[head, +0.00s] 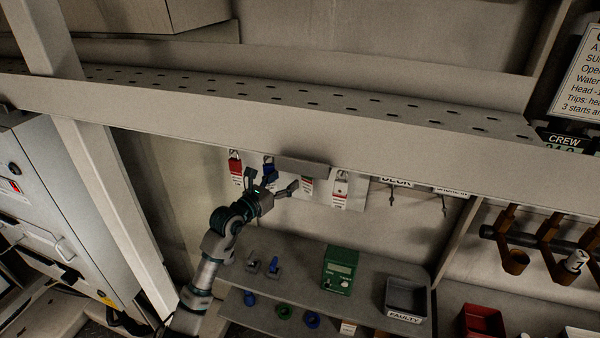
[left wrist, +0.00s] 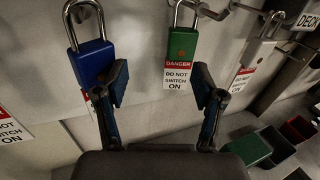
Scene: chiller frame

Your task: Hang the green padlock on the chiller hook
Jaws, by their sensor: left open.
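The green padlock (left wrist: 182,47) hangs by its shackle from a hook on the wall board in the left wrist view, with a red and white danger tag below it. In the head view it is hard to make out. My left gripper (left wrist: 162,84) is open and empty, its fingers pointing at the board; it also shows in the head view (head: 272,183). The green padlock appears between the fingertips, nearer the right one. A blue padlock (left wrist: 92,62) hangs beside the left finger. I cannot tell which hook is the chiller's. My right gripper is out of view.
A red padlock (head: 235,163) and a silver padlock (head: 341,186) hang in the same row, under a beam (head: 400,135). Below, a shelf holds a green device (head: 340,270) and a grey bin (head: 406,297) marked FAULTY. A red bin (head: 482,321) is at right.

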